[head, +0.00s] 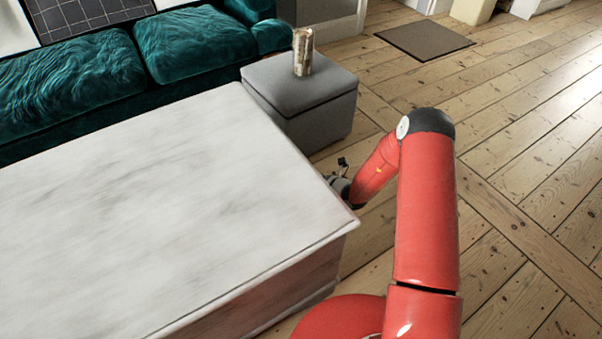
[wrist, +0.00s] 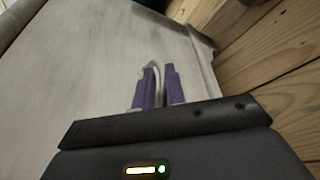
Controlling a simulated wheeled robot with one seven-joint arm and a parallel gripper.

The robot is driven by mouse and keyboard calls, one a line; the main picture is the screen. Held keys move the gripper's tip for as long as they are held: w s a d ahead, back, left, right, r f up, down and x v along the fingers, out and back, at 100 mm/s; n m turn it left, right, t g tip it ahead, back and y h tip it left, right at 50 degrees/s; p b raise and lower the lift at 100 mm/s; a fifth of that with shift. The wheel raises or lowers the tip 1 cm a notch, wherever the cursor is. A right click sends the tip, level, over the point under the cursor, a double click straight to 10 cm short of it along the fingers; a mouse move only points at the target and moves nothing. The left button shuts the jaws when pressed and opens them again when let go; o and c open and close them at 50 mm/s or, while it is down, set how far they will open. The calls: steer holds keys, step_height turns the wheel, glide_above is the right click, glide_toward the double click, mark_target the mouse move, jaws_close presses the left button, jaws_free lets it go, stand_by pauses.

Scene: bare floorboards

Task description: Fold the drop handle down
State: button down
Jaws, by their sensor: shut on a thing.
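The drop handle (wrist: 153,66) is a pale curved loop on the light grey face of the cabinet (wrist: 85,70) in the wrist view. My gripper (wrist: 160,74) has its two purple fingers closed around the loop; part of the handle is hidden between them. In the head view, my gripper (head: 338,184) is at the right side of the white marble-topped cabinet (head: 160,190). The fingers and the handle are hidden there behind the top's edge. I cannot tell the handle's exact tilt.
A grey ottoman (head: 300,95) with a patterned can-like object (head: 303,52) on it stands behind the cabinet. A teal sofa (head: 130,65) is at the back left. A dark mat (head: 424,41) lies on the floorboards. The floor to the right is clear.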

steer(key=shift+s+a+f+m+t+y+b, duration=0.3)
steer(key=shift+f+m+y+b, duration=0.5)
steer(key=shift+m, duration=1.15)
steer(key=shift+s+a+f+m+t+y+b, duration=0.15)
steer(key=shift+a+f+m+t+y+b, duration=0.3)
steer(key=shift+f+m+b, duration=1)
steer(key=shift+s+a+f+m+t+y+b, duration=0.2)
steer(key=shift+f+m+t+y+b, duration=0.4)
steer(key=shift+m, duration=1.8)
steer(key=shift+r+y, duration=0.25)
steer(key=shift+r, duration=0.05)
steer(key=c, duration=1.5)
jaws_free()
steer(key=shift+c, duration=0.2)
steer(key=v, duration=0.7)
steer(key=shift+s+d+p, duration=0.25)
steer(key=shift+d+p, duration=0.05)
steer(key=shift+p, duration=0.15)
